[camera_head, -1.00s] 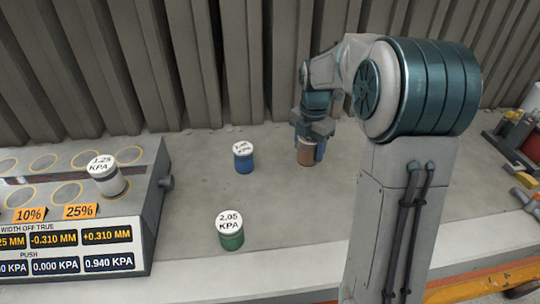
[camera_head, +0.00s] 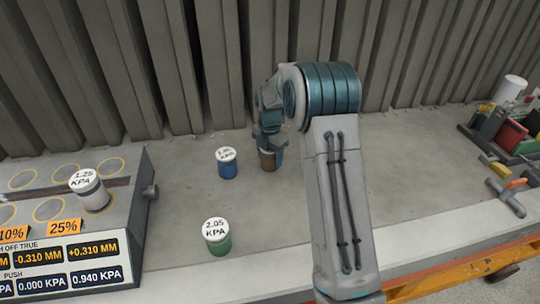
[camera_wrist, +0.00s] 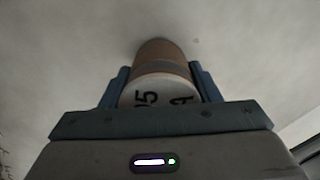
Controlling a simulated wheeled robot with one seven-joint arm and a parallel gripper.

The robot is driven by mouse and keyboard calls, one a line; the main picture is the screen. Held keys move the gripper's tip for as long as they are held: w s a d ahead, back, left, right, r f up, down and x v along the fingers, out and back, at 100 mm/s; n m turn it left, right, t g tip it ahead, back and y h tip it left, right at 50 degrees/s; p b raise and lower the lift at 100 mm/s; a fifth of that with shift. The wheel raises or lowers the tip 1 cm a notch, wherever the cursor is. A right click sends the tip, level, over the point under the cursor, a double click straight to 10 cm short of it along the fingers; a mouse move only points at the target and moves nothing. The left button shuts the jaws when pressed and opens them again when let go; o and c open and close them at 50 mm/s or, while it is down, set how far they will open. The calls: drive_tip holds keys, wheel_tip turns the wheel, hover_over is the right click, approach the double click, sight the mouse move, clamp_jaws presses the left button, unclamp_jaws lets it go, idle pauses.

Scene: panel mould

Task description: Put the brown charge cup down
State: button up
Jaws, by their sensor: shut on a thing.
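The brown charge cup (camera_head: 267,161) is upright between the jaws of my gripper (camera_head: 268,150), to the right of the blue cup. In the wrist view the brown cup (camera_wrist: 163,62) sits between both blue fingers of my gripper (camera_wrist: 162,85), with its white, partly lettered lid facing the camera. My gripper is shut on it. The cup's base is at or very near the grey bench top (camera_head: 180,235); I cannot tell whether it touches. My gripper hides part of the cup's lid in the head view.
A blue cup (camera_head: 228,169) stands close to the left of my gripper. A green cup (camera_head: 217,242) stands nearer the front edge. A grey cup (camera_head: 92,196) sits on the panel unit (camera_head: 130,210) at left. Tools and a tray (camera_head: 495,145) lie at far right.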

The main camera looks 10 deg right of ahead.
drive_tip(key=shift+f, duration=0.2)
drive_tip(key=shift+f, duration=0.1)
drive_tip(key=o, duration=1.3)
drive_tip(key=shift+f, duration=0.1)
drive_tip(key=shift+c, duration=0.2)
